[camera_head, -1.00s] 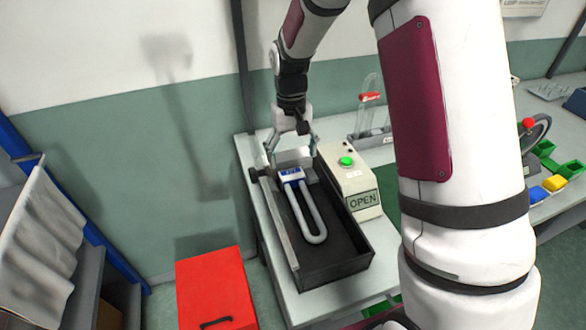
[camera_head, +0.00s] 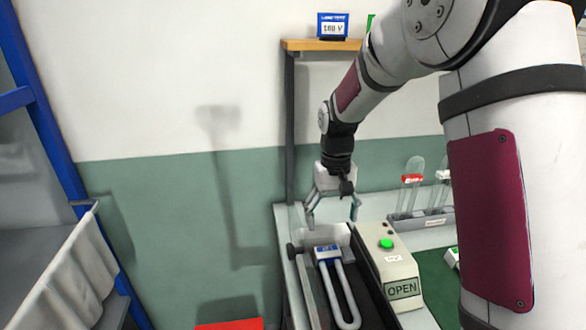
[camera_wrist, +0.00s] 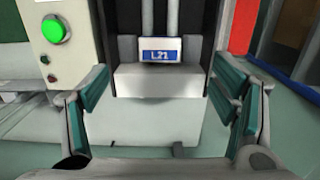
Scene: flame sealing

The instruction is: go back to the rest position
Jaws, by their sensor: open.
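My gripper (camera_head: 332,212) is open and empty. In the head view it hangs above the back end of a black tray fixture, apart from the U-shaped white tube (camera_head: 345,293) lying in it. The tube has a blue and white label block (camera_head: 328,252) at its closed-up back end. A grey block (camera_wrist: 160,80) stands in front of the label.
A control box (camera_head: 397,265) with a green button and an OPEN sign stands right of the fixture. A rack with glass tubes (camera_head: 425,215) is behind it. A shelf (camera_head: 322,45) carries a 180 V display. A red box (camera_head: 230,325) shows at the bottom edge.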

